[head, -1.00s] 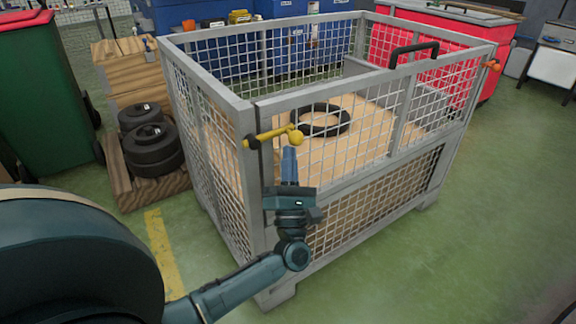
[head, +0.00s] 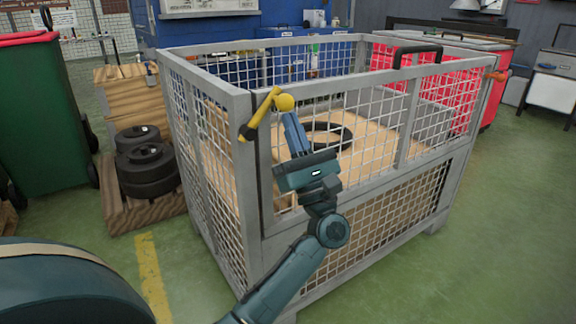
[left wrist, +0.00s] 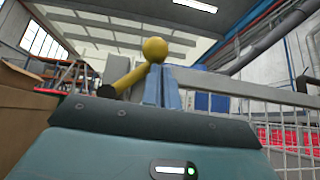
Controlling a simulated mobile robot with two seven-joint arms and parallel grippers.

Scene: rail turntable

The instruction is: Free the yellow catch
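The yellow catch (head: 262,112) is on the left front corner post of the mesh cage. Its lever slants up to the right and ends in a round knob (head: 285,102). In the left wrist view the knob (left wrist: 155,50) stands just past my fingertips, with the lever running down to the left. My left gripper (head: 291,117) is below the knob, its blue fingers together with nothing seen between them. The tips are at or very near the knob's underside; I cannot tell if they touch. My right gripper is not in view.
The cage's front flap (head: 345,90) carries a black handle (head: 418,52), and an orange catch (head: 496,75) is at its right end. A black ring (head: 330,134) lies inside the cage. Black wheels (head: 146,160) sit on a pallet to the left. Green floor is free at right.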

